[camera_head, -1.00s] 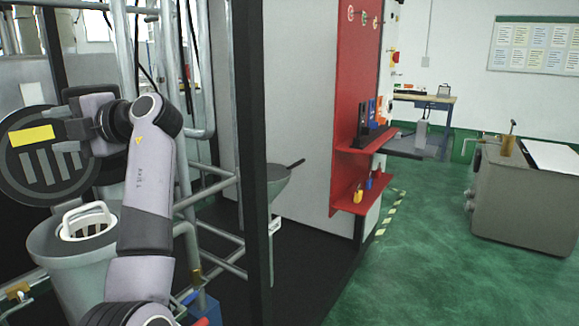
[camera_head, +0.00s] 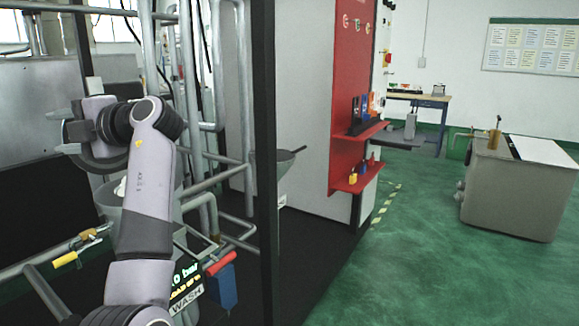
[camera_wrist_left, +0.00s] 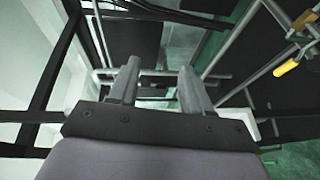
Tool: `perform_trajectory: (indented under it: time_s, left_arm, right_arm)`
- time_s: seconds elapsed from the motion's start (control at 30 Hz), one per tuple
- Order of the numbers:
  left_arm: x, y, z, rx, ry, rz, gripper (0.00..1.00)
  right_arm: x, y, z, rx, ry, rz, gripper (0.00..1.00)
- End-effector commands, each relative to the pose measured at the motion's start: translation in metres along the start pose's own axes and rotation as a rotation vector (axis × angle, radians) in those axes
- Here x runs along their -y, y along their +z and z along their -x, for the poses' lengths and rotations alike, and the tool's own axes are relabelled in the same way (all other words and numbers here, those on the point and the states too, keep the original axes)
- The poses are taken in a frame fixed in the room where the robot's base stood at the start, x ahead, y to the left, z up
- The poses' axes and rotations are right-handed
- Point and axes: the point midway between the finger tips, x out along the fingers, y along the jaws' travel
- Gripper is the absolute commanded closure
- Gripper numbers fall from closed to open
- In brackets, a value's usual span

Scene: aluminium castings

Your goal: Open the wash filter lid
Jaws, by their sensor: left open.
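The wash filter is a grey pot (camera_head: 108,192), mostly hidden behind my left arm in the head view. A bit of the white handle inside it (camera_head: 120,187) shows beside the arm, so the pot's mouth is not covered there. A grey round part, apparently the lid (camera_head: 104,165), stands above the pot's back, largely hidden by my left gripper (camera_head: 66,140). The fingers are open and point left; I cannot tell whether they touch the lid. In the left wrist view the two fingers (camera_wrist_left: 160,86) are apart with nothing held between them. My right gripper is not in view.
Pipes (camera_head: 205,175) and a black post (camera_head: 266,160) stand right of my arm. Green floor (camera_head: 400,260) is open at right.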

Motion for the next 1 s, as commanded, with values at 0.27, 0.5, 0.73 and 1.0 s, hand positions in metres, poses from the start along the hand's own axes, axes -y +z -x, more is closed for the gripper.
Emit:
perform_trajectory:
  time_s: [0.27,0.5,0.73,1.0]
  left_arm:
    - [0.105,0.042,-0.017,0.221,0.038,-0.450,0.52]
    - [0.213,0.059,-0.012,0.472,0.134,-0.871,0.52]
    - [0.315,0.047,0.012,0.731,0.280,-1.225,0.52]
    - [0.420,-0.003,0.062,1.047,0.509,-1.535,0.52]
  right_arm:
    - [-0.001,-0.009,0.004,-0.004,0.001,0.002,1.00]
    - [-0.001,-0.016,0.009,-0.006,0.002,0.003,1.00]
    - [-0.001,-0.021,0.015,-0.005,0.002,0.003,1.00]
    - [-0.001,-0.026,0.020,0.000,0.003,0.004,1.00]
